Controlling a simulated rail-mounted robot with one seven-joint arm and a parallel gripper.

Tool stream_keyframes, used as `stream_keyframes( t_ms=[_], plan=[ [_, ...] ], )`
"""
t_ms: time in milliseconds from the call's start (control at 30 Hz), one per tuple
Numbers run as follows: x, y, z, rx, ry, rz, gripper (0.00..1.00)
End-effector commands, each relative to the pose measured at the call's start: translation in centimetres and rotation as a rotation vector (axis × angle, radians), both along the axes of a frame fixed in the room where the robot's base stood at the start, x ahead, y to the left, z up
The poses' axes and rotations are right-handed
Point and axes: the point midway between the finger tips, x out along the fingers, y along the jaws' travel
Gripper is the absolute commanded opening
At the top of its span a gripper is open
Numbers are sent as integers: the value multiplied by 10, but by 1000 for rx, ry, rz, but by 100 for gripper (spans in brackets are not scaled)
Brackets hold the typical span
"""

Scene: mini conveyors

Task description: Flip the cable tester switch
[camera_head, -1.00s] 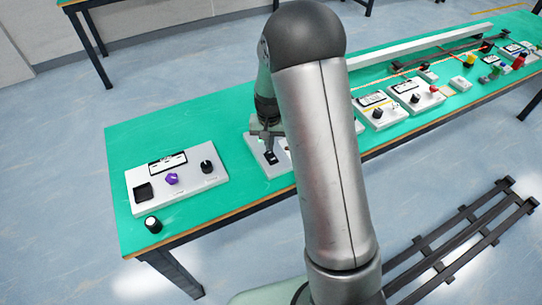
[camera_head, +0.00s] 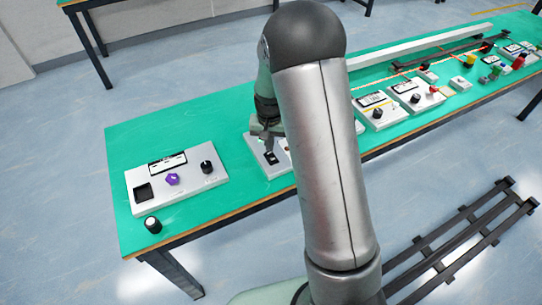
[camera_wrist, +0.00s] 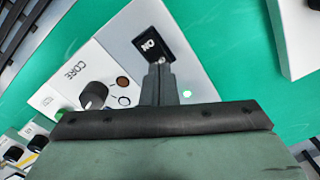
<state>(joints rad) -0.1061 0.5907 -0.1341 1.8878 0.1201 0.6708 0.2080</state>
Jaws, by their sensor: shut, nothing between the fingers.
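A light grey panel (camera_head: 256,160), which looks like the cable tester, lies on the green table, partly behind my arm. Its black rocker switch (camera_head: 271,158) shows just below my gripper (camera_head: 268,148). In the wrist view the switch (camera_wrist: 152,45) is black with white marking. The panel also carries the word CORE, a black knob (camera_wrist: 94,95), small round sockets and a lit green light (camera_wrist: 187,93). My gripper (camera_wrist: 160,68) is shut and empty, its tips at the switch's near edge. I cannot tell whether they touch it.
A larger grey panel (camera_head: 205,180) with a purple knob and a black knob stands to the left. A black-topped cylinder (camera_head: 153,224) is near the table's front edge. More panels (camera_head: 385,112) and a conveyor rail stand to the right. Bare green table (camera_head: 180,130) lies behind.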

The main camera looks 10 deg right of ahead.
Motion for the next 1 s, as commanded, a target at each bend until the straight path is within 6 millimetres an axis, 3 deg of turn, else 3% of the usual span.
stream_keyframes(
  t_ms=[1000],
  plan=[
    [0,0,-8,0,0,0,0]
  ],
)
